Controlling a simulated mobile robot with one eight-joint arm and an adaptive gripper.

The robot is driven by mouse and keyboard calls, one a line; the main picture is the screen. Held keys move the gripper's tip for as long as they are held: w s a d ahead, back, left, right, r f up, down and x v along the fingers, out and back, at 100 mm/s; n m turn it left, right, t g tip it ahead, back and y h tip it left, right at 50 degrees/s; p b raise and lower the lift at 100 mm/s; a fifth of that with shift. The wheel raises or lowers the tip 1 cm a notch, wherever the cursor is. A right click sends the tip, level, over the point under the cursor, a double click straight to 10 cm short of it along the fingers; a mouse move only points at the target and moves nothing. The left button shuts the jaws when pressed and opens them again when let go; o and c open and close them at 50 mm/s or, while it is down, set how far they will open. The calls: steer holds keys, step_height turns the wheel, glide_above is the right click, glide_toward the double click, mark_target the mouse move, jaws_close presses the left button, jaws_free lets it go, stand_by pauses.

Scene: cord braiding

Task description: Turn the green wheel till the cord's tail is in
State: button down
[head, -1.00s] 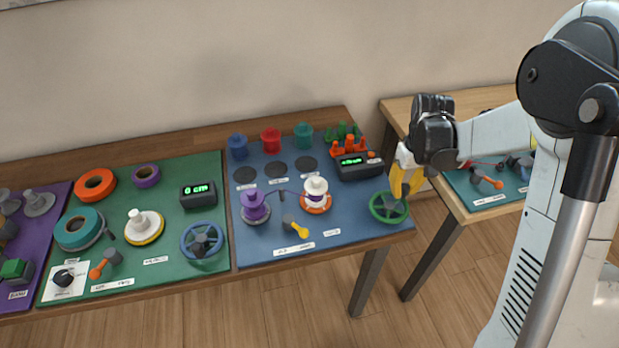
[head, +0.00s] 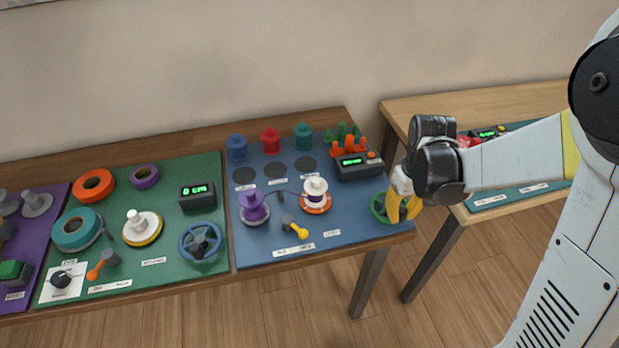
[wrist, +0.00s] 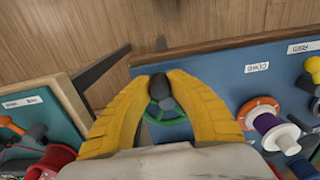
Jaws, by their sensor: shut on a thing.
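The green wheel (head: 379,208) lies at the right front corner of the blue mat. My gripper (head: 402,212) is over it, its yellow fingers coming down on the wheel's right side. In the wrist view my gripper (wrist: 160,85) is shut on the wheel's dark knob, and part of the green wheel (wrist: 155,112) shows between the fingers. A purple cord (head: 283,192) runs between the purple spool (head: 254,206) and the white spool on its orange ring (head: 315,196). The cord's tail cannot be made out.
A black counter box (head: 358,166) with a green display stands behind the wheel, with orange and green pegs beyond it. A yellow-handled lever (head: 296,228) lies left of the wheel. A gap separates this table from the right-hand table.

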mark_target(372, 208)
steer(key=shift+s+a, duration=0.1)
steer(key=shift+a, duration=0.05)
steer(key=shift+s+a, duration=0.1)
steer(key=shift+a, duration=0.4)
steer(key=w+a, duration=0.2)
steer(key=a, duration=0.1)
steer(key=w+a, duration=0.1)
steer(key=shift+a+p, duration=0.35)
steer(key=shift+a, duration=0.05)
steer(key=shift+s+r+p, duration=0.15)
steer(key=shift+p, duration=0.35)
steer(key=shift+w+a, duration=0.2)
steer(key=shift+w, duration=0.5)
steer(key=c, duration=1.3)
jaws_free()
steer(key=shift+o, duration=0.2)
